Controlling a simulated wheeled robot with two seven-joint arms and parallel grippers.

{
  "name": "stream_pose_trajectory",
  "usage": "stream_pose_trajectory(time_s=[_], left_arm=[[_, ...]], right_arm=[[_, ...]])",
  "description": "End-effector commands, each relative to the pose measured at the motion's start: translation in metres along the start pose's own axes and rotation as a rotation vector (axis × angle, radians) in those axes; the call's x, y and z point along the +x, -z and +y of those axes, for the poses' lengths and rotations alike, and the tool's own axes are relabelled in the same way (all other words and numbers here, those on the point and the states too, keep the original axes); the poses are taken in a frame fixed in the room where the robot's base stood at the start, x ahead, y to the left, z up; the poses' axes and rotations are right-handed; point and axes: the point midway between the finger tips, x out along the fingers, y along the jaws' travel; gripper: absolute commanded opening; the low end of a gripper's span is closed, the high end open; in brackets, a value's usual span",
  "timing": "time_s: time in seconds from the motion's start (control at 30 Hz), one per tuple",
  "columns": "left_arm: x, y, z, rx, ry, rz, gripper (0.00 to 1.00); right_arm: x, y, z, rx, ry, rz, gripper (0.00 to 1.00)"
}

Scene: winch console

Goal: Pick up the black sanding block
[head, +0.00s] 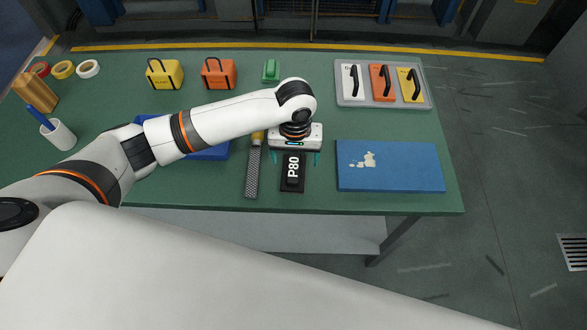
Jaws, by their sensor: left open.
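The black sanding block (291,184), a dark rectangular piece marked P80 in white, lies on the green table near its front edge. My left gripper (296,159) is above its far part, with its teal fingers apart, one to each side. The gripper body hides the block's far end. I cannot tell how high the fingertips are above the table. My right gripper is not in view.
A file (253,172) lies close left of the block. A blue board (390,168) with pale crumbs lies to the right. A grey tray (339,96) with three handled pieces is behind. A green object (271,70) and two small bags stand at the back.

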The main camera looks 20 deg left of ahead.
Motion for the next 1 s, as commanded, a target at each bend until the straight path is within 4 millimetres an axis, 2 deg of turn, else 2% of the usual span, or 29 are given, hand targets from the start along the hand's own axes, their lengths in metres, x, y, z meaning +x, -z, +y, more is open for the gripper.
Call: stream_pose_trajectory(time_s=[0.2, 0.3, 0.4, 0.63, 0.93, 1.0], left_arm=[[0.029, -0.005, 0.004, -0.001, -0.003, 0.003, 0.82], [0.043, -0.004, 0.004, 0.000, -0.001, 0.002, 0.82], [0.049, -0.004, 0.004, 0.000, -0.001, 0.000, 0.82], [0.050, -0.004, 0.004, 0.001, 0.000, -0.001, 0.80], [0.050, -0.004, 0.004, 0.001, 0.000, 0.000, 0.31], [0.049, -0.005, 0.003, 0.001, 0.000, -0.001, 0.29]], right_arm=[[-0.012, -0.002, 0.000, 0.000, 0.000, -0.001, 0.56], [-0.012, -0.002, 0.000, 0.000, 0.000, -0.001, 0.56], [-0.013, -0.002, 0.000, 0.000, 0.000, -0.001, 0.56], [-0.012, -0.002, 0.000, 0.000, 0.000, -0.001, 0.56], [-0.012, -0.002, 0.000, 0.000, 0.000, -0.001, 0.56], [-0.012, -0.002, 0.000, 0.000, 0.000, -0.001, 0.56]])
